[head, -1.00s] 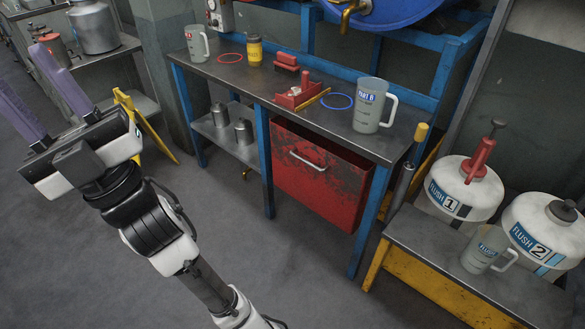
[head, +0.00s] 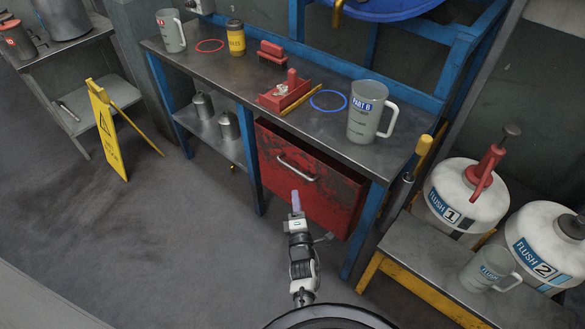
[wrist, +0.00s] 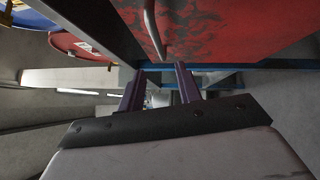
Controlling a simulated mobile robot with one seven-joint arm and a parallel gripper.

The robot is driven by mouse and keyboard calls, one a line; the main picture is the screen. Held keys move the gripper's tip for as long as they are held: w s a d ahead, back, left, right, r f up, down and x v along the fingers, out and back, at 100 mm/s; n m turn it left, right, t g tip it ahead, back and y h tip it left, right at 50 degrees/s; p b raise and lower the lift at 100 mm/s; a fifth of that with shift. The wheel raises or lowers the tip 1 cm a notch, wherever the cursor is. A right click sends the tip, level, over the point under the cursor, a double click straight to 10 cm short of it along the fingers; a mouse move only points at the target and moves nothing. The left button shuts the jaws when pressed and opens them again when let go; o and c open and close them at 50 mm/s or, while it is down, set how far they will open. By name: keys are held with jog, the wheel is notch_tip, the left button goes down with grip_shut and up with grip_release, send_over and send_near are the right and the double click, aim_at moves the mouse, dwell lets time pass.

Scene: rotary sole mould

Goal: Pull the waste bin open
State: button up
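The red waste bin (head: 325,200), with worn dark patches, sits under the workbench. Its top edge leans out a little from the bench, and a pale bar handle (head: 298,169) runs across its upper front. My gripper (head: 295,198) is in front of the bin, just below the handle in the head view. In the wrist view, the two purple fingers (wrist: 159,70) stand apart with nothing between them. The handle (wrist: 153,30) shows there just beyond the fingertips, against the red front (wrist: 215,30). I see no contact with it.
The steel workbench (head: 215,75) holds jugs, a yellow bottle, rings and a red tray. A blue leg (head: 252,165) stands left of the bin. A low step (head: 430,265) with flush containers is at right. A yellow floor sign (head: 106,130) stands left; the floor between is clear.

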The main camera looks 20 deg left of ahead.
aim_at(293, 169)
jog(key=b+x, duration=0.1)
jog(key=x, duration=1.1)
jog(key=shift+w+a+b, duration=0.1)
jog(key=shift+b, duration=0.2)
grip_shut()
